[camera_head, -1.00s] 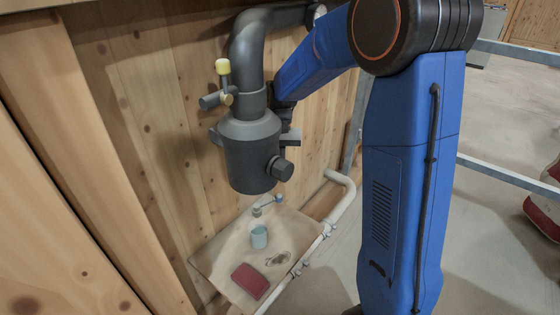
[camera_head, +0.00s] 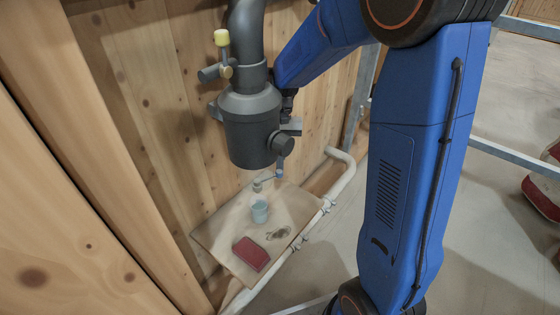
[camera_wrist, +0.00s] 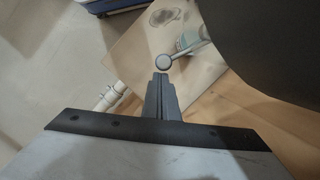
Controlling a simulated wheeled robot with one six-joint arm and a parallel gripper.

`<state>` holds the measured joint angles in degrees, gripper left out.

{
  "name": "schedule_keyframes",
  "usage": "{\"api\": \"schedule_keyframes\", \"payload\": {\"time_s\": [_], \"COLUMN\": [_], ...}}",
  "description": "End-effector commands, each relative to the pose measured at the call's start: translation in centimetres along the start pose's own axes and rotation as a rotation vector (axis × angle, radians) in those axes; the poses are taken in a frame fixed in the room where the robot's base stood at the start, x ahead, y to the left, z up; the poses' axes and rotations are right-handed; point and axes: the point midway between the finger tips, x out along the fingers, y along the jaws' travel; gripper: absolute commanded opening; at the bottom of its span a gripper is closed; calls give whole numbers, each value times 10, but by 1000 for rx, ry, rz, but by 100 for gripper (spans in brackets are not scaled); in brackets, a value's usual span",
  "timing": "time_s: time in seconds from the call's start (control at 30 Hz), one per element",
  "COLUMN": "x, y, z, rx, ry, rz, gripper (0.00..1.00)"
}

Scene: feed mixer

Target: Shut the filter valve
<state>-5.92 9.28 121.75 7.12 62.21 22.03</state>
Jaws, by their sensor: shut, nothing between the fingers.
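A small lever (camera_head: 267,180) with a grey-blue ball end sits just below the dark canister (camera_head: 250,130), on a pale valve body (camera_head: 257,187). The lever reaches sideways to the right in the head view. In the wrist view the ball (camera_wrist: 164,61) is just beyond my fingertips, and the lever arm (camera_wrist: 190,49) runs up and right from it. My gripper (camera_wrist: 162,77) is shut and empty, pointing at the ball. Whether it touches the ball I cannot tell. In the head view my fingers show beside the canister's right side, partly hidden by its side knob (camera_head: 282,143).
A yellow-topped handle (camera_head: 222,38) stands on the pipe above the canister. A white pipe (camera_head: 340,185) runs along the right. A wooden wall is behind.

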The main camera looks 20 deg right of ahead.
Motion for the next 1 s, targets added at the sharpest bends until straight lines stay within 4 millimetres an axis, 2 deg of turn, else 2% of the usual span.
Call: {"api": "schedule_keyframes", "payload": {"time_s": [0.63, 1.0], "x": [2, 8], "y": [12, 31], "z": [9, 32], "rx": [127, 381], "ry": [1, 1], "rz": [-33, -100], "gripper": [0, 0]}}
